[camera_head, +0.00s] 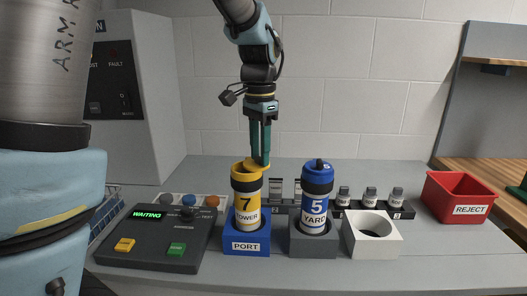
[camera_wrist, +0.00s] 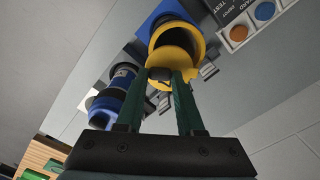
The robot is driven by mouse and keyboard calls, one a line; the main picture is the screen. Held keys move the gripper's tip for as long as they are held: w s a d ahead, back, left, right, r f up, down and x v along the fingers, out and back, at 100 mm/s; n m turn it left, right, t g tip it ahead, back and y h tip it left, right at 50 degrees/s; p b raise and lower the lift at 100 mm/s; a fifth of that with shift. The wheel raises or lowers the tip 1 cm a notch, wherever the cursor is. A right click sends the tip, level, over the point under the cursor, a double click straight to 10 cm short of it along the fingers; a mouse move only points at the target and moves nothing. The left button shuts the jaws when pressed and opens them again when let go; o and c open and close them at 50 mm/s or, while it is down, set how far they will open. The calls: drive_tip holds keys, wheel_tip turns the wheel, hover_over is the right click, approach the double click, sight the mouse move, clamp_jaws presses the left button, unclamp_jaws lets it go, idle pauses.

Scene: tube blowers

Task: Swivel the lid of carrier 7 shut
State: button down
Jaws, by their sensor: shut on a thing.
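Carrier 7 (camera_head: 247,200) is a yellow tube with a black band and a "7 TOWER" label. It stands upright in the blue PORT block (camera_head: 246,246). Its yellow lid (camera_wrist: 174,58) is swung partly aside, so part of the open mouth shows in the wrist view. My gripper (camera_head: 261,162) points down at the carrier's top right edge. The fingers partly hide the lid in the head view.
Blue carrier 5 (camera_head: 316,203) stands close on the right in a grey block (camera_head: 313,243). Beyond it are an empty white block (camera_head: 371,243) and a red REJECT bin (camera_head: 458,195). A control panel (camera_head: 153,242) reading "WAITING" is at left. A rack with small capped items is behind.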

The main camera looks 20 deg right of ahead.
sight(247, 166)
drive_tip(key=a+m, duration=0.1)
drive_tip(key=m, duration=0.1)
drive_tip(key=a+m, duration=0.1)
drive_tip(key=m, duration=0.1)
drive_tip(key=shift+w+a+m, duration=0.1)
drive_tip(key=shift+a+m, duration=0.2)
drive_tip(key=shift+m, duration=0.65)
drive_tip(key=shift+a+m, duration=0.3)
drive_tip(key=shift+m, duration=0.65)
drive_tip(key=c, duration=0.5)
unclamp_jaws()
drive_tip(key=shift+r, duration=0.1)
wheel_tip(247, 166, up, 11)
drive_tip(key=shift+f+b, duration=0.2)
drive_tip(key=shift+b, duration=0.6)
